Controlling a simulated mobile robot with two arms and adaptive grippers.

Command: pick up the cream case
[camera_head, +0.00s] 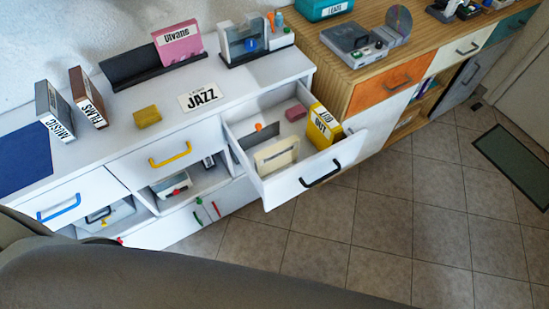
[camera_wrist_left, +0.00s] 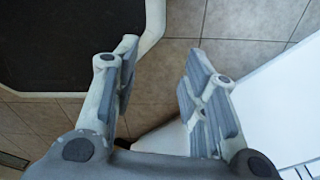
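A cream case (camera_head: 277,156) with a slot-like handle opening stands in the open white drawer (camera_head: 302,187), towards its left side. The left wrist view does not show the case. My left gripper (camera_wrist_left: 160,66) is open and empty in the left wrist view, over tiled floor and beside a white furniture surface. In the head view a dark grey arm part of mine crosses the bottom left, and neither gripper shows there. My right gripper is in no view.
The drawer's dark handle (camera_head: 320,175) faces the room. Tiled floor (camera_head: 400,225) in front is clear. A wooden cabinet (camera_head: 340,83) adjoins at right.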

